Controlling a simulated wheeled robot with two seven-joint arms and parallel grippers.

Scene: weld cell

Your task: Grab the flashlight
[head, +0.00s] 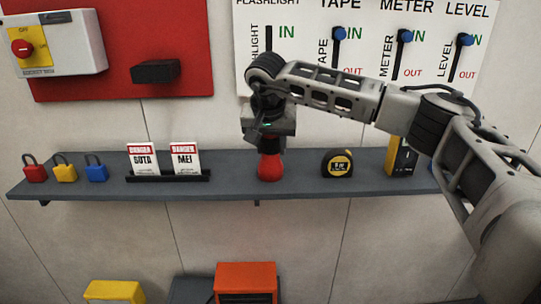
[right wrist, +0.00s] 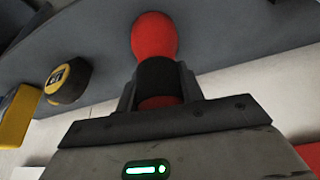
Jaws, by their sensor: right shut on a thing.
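The flashlight (head: 270,167) has a red end and a dark band, and stands at the middle of the grey wall shelf. My right gripper (head: 269,146) is above it, pointing down, and is shut on its upper part. In the right wrist view the two fingers of the gripper (right wrist: 160,88) sit on both sides of the dark band, and the red end of the flashlight (right wrist: 154,36) sticks out past them towards the shelf. I cannot tell whether that end touches the shelf. My left gripper is not in view.
The shelf (head: 225,187) also holds a tape measure (head: 337,163), a yellow meter (head: 401,158), danger tags (head: 150,160) and red, yellow and blue padlocks (head: 65,169). A white tool board (head: 300,50) hangs behind my right arm. Orange (head: 246,280) and yellow (head: 114,290) boxes stand below.

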